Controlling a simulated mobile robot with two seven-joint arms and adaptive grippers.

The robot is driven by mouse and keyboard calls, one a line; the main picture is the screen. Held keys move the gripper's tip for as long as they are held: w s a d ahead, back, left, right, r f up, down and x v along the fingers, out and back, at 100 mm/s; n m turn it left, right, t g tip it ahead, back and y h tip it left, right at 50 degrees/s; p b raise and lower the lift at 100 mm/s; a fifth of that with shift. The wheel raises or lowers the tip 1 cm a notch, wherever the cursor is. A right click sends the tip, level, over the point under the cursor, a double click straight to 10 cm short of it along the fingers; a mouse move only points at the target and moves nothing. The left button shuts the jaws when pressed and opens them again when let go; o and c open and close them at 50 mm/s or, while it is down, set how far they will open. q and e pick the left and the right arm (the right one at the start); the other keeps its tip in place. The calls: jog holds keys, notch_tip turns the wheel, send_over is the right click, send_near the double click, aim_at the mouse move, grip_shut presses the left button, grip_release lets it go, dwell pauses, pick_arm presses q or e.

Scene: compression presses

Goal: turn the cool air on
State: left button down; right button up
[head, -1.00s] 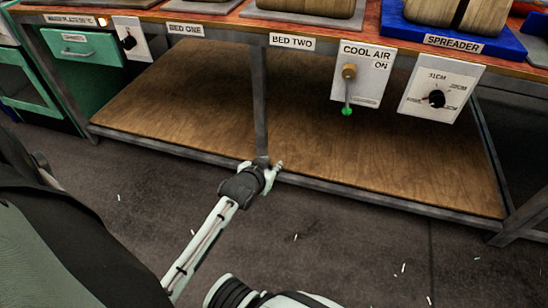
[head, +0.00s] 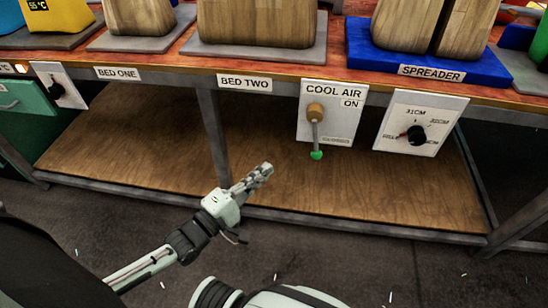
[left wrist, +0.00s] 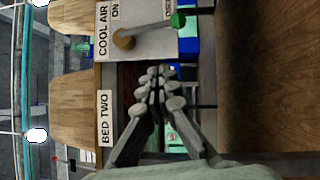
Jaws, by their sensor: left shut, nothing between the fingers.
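The cool air panel (head: 345,118) is a white plate on the front edge of the bench, marked COOL AIR at the top and ON just below. Its lever has a brass pivot (head: 316,112) and a grey rod that hangs down to a green knob (head: 316,155). In the left wrist view, the panel (left wrist: 160,42) and the green knob (left wrist: 178,20) show beyond the fingers. My left gripper (head: 264,170) is shut and empty, below and left of the knob and apart from it. It also shows in the left wrist view (left wrist: 158,75). My right gripper is not in view.
A dial panel (head: 421,122) marked 31CM hangs right of the lever, under a blue SPREADER tray (head: 430,66). Another dial panel (head: 59,86) is at the far left. A metal bench leg (head: 214,138) stands behind my left gripper. The wooden lower shelf (head: 120,150) is bare.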

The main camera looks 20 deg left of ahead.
aim_at(316, 140)
pick_arm(q)
jog(key=w+d+r, duration=0.1)
jog(key=w+d, duration=0.5)
jog(key=w, duration=0.3)
jog(key=shift+w+r+p, duration=0.15)
jog(key=shift+w+p, duration=0.25)
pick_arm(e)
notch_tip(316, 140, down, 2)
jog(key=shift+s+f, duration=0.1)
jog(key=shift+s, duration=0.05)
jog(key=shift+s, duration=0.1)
